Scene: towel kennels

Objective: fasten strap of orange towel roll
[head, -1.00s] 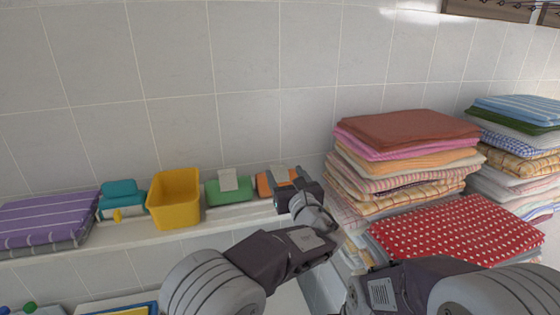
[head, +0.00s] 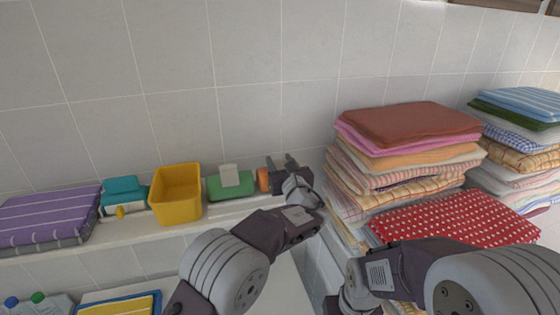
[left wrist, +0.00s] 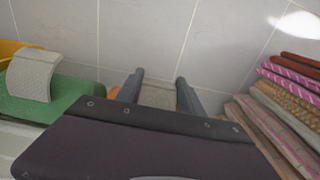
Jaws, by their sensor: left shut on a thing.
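The orange towel roll (head: 263,180) lies on the white wall shelf at the shelf's right end, mostly hidden behind my left gripper (head: 282,162). A little orange also shows beside the fingers in the left wrist view (left wrist: 113,93). My left gripper is shut on the roll's pale grey strap (left wrist: 158,95), which shows between its two fingers. Whether the strap lies flat on the roll is hidden. My right arm's links show at the lower right of the head view, but its fingertips do not show.
A green towel roll (head: 230,187) with a pale strap lies just left. Further left are a yellow bin (head: 177,194), teal items (head: 122,190) and a purple striped towel (head: 50,216). A tall stack of folded towels (head: 405,160) stands close on the right. Tiled wall is behind.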

